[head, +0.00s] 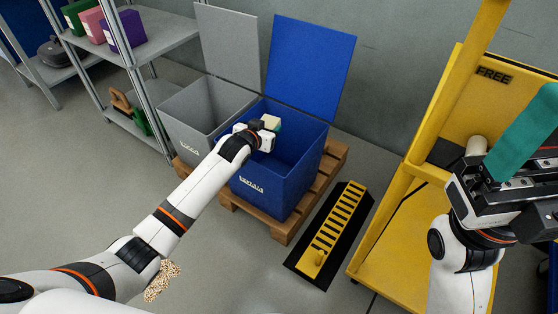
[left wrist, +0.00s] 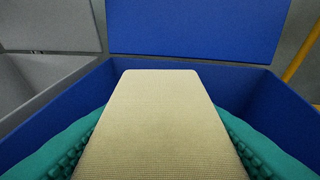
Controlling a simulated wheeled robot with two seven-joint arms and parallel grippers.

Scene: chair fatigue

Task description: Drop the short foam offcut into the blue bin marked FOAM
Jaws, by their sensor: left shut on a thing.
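My left gripper (head: 267,133) is shut on the foam offcut (head: 271,122), a pale cream block. It holds the block over the open top of the blue bin (head: 262,190). In the left wrist view the foam offcut (left wrist: 165,125) sits between two teal finger pads, with the blue bin's walls (left wrist: 85,95) around and beyond it. The bin's blue lid (head: 310,65) stands open behind. White lettering on the bin's front is too small to read surely. My right gripper (head: 525,130) shows at the right edge with a teal pad; its opening is unclear.
A grey bin (head: 200,108) with its lid raised stands left of the blue bin, both on a wooden pallet (head: 280,228). A black and yellow slotted strip (head: 328,232) lies on the floor. A yellow frame (head: 410,235) stands right, grey shelving (head: 155,50) left.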

